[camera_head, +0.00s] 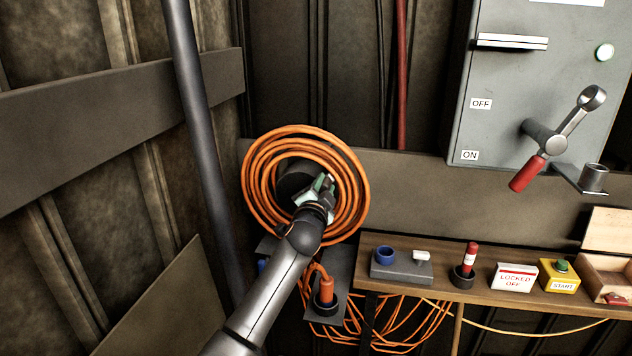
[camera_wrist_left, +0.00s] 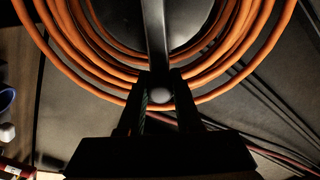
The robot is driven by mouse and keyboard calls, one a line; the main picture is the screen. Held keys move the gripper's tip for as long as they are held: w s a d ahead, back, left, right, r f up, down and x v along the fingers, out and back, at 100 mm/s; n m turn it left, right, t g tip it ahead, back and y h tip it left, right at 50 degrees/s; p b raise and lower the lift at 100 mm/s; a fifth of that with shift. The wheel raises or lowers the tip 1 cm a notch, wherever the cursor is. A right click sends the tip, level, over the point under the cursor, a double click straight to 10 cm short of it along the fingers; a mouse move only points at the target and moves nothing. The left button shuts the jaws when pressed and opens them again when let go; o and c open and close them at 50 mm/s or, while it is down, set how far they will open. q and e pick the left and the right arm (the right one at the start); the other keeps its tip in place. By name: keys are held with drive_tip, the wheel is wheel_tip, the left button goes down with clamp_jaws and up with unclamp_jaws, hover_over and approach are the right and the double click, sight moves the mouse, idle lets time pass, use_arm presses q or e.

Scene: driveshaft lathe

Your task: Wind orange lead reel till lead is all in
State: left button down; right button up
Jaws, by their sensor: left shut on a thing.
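The orange lead reel (camera_head: 257,188) is mounted at the wall, with several loops of orange lead around a dark hub (camera_head: 292,180). My left gripper (camera_head: 318,190) is at the front of the reel, shut on its crank handle. In the left wrist view the dark crank arm (camera_wrist_left: 157,45) runs down to a round knob (camera_wrist_left: 159,95) between the fingers of my gripper (camera_wrist_left: 160,100). Loose orange lead (camera_head: 405,325) hangs in loops below the shelf. An orange plug (camera_head: 326,290) stands in a dark socket below the reel. My right gripper is not in view.
A wooden shelf (camera_head: 450,290) to the right carries a grey block with a blue ring (camera_head: 384,255), a red-topped peg (camera_head: 469,258), a "LOCKED OFF" sign (camera_head: 514,278) and a yellow START box (camera_head: 559,275). A grey switch cabinet (camera_head: 500,110) with a red-handled lever (camera_head: 527,173) hangs above. A dark pipe (camera_head: 197,120) stands left.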

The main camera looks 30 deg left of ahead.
use_arm(q)
wheel_tip(320, 180, down, 6)
drive_tip(key=d+m+b, duration=0.1)
drive_tip(key=d+m, duration=0.1)
drive_tip(key=m, duration=0.5)
drive_tip(key=shift+w+r+m+b, duration=0.15)
drive_tip(key=shift+w+m+b, duration=0.15)
drive_tip(key=shift+m, duration=0.1)
drive_tip(key=c, duration=0.6)
unclamp_jaws()
drive_tip(key=shift+s, duration=0.15)
drive_tip(key=v, duration=1.2)
drive_tip(key=shift+s, duration=0.2)
